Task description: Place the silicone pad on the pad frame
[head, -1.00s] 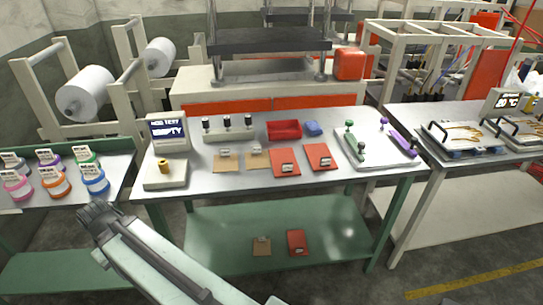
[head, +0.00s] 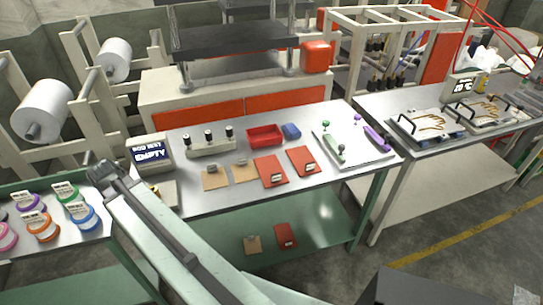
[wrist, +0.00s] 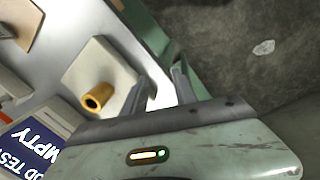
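Two red flat pieces (head: 270,170) and (head: 303,161) with small labelled tags lie on the middle table. Two tan flat pieces (head: 214,180) and (head: 243,173) lie to their left. Another tan piece (head: 252,246) and red piece (head: 286,236) lie on the green lower shelf. I cannot tell which is the silicone pad or the pad frame.
The tester display (head: 150,152) reads EMPTY. Behind the flat pieces are a rack of black-topped pegs (head: 211,143), a red bin (head: 265,136) and a blue item (head: 291,131). A pale tray (head: 352,145) holds green and purple tools. Coloured rolls fill the left table.

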